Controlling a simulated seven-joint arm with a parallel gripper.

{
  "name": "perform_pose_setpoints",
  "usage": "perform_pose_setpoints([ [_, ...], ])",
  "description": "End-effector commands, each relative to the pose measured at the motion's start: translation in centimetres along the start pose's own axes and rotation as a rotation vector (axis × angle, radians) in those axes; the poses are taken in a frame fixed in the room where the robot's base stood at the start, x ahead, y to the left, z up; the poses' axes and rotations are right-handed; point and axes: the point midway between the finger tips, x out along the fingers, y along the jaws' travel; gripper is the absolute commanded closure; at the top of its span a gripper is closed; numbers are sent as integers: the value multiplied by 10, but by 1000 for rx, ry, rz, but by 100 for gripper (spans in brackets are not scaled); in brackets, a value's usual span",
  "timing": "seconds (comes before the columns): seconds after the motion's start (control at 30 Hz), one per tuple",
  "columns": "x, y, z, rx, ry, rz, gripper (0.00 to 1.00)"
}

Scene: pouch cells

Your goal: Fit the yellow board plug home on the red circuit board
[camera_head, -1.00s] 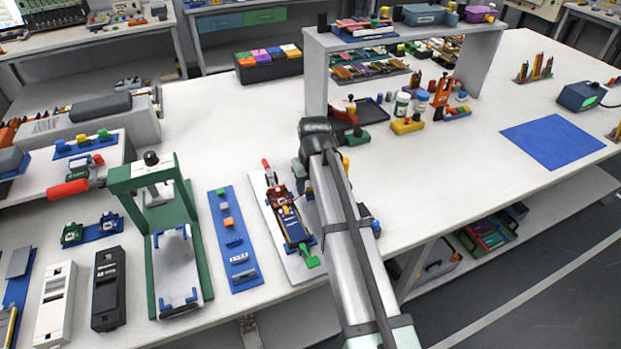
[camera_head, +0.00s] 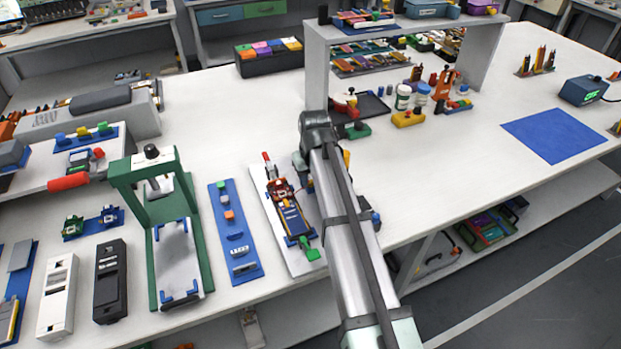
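A light grey fixture plate (camera_head: 309,265) lies near the front edge of the bench, left of my arm. On it is a narrow holder with a small red board (camera_head: 279,188) at its far part, a dark blue flat piece (camera_head: 291,217) and a green handle (camera_head: 309,251) at the near end. My gripper (camera_head: 301,168) is at the right side of the red board, largely hidden by my wrist. Its fingertips cannot be made out. I cannot single out the yellow plug; a small yellow patch (camera_head: 346,158) shows just right of my wrist, and I cannot tell what it belongs to.
A blue strip (camera_head: 239,251) with several small connectors lies left of the fixture. A green press frame (camera_head: 193,230) stands farther left. Behind are a grey shelf (camera_head: 317,75), a yellow block (camera_head: 408,119) and jars. A blue mat (camera_head: 553,135) lies right, with clear bench before it.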

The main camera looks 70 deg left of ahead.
Motion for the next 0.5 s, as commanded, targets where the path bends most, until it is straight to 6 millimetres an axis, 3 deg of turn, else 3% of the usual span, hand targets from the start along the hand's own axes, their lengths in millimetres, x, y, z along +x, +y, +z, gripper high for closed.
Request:
perform_pose_setpoints([
  [0.17, 0, 0, 0, 0, 0, 0, 51],
  [0.5, -4, 0, 0, 0, 0, 0, 51],
])
